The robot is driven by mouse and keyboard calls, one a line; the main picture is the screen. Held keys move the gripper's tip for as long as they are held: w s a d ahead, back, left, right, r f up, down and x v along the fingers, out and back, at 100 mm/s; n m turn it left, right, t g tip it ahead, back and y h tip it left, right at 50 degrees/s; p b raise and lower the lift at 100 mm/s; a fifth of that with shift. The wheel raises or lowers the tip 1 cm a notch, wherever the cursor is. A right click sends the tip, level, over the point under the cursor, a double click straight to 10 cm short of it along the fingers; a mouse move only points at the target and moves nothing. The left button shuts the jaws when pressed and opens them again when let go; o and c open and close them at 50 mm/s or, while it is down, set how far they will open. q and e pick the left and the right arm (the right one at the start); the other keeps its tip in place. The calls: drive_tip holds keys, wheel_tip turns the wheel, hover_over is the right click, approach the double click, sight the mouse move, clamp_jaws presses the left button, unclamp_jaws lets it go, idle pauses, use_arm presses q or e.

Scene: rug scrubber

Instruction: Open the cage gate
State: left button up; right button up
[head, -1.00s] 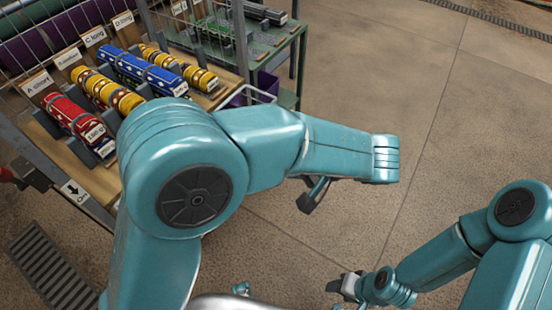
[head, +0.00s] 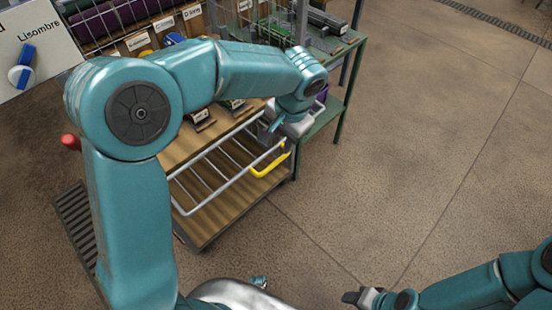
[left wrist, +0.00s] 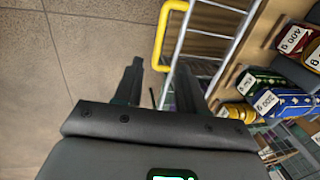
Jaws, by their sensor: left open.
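The cage gate (head: 228,180) is a panel of pale metal bars along the shelf's front side in the head view. It also shows in the left wrist view (left wrist: 200,38). Its yellow handle (head: 270,166) is at the right end, below my left gripper (head: 284,138). In the left wrist view my left gripper (left wrist: 160,72) is open, and the handle (left wrist: 160,38) lines up between its fingers, just beyond the tips. Whether they touch is unclear. My right gripper (head: 360,297) is low over the floor, its jaws too small to judge.
Behind the gate, a wooden shelf (head: 225,213) holds labelled, coloured rolls, largely hidden by my left arm. A green table (head: 352,45) stands at the back right. A white panel with a blue knob (head: 22,68) is at the left. The floor at the right is clear.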

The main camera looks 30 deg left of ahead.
sight(275, 163)
use_arm(q)
drive_tip(key=f, duration=0.3)
drive_tip(key=a+f+b, duration=0.1)
drive_tip(key=f, duration=0.3)
drive_tip(key=a+f, duration=0.1)
drive_tip(key=f, duration=0.2)
drive_tip(key=shift+w+f, duration=0.25)
drive_tip(key=shift+w, duration=0.1)
clamp_jaws()
